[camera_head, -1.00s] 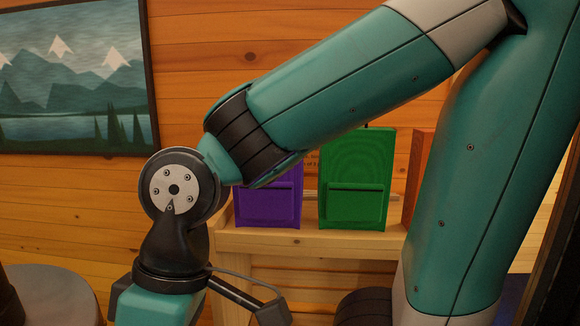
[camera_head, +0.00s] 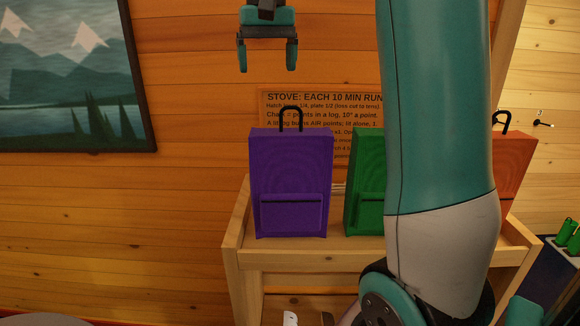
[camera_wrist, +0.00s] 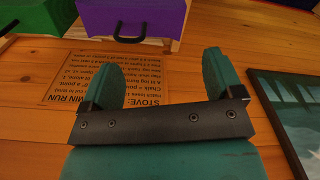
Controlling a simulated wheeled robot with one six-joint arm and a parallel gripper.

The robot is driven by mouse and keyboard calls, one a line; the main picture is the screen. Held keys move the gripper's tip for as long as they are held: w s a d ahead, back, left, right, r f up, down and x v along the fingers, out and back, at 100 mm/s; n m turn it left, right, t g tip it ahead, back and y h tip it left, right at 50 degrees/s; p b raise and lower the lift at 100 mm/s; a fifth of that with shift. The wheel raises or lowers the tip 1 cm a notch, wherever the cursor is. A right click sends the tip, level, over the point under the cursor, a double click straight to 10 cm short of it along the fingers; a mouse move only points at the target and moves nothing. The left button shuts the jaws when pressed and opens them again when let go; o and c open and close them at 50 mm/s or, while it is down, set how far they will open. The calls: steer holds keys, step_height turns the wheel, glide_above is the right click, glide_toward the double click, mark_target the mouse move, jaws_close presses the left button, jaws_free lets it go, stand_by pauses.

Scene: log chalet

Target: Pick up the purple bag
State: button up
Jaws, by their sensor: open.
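The purple bag (camera_head: 290,180) stands upright on a wooden shelf (camera_head: 300,257), with a black loop handle (camera_head: 291,118) on top and a front pocket. My gripper (camera_head: 267,70) is above the bag and a little to its left in the head view, fingers pointing down, open and empty. In the wrist view the purple bag (camera_wrist: 135,18) and its handle show at the top edge, beyond the open fingers (camera_wrist: 160,75) and apart from them.
A green bag (camera_head: 366,180) stands close on the right, partly hidden by my arm. An orange bag (camera_head: 513,170) is further right. A stove sign (camera_head: 320,105) is on the wall behind. A mountain picture (camera_head: 70,80) hangs at left. Space above the purple bag is clear.

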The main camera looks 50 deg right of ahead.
steer(key=d+r+m+p, duration=0.1)
steer(key=d+r+m, duration=0.2)
steer(key=d+r, duration=0.25)
glide_toward(291, 132)
steer(key=shift+w+d+f+p, duration=0.25)
steer(key=shift+w+f+p, duration=0.05)
steer(key=shift+w+p, duration=0.15)
steer(key=shift+s+a+f+p, duration=0.15)
steer(key=shift+f+p, duration=0.35)
steer(key=shift+f, duration=0.9)
steer(key=shift+s+f+p, duration=0.1)
steer(key=shift+f+p, duration=0.4)
steer(key=shift+f, duration=0.9)
steer(key=shift+c, duration=0.4)
steer(key=c, duration=1.5)
jaws_close()
steer(key=shift+r, duration=0.15)
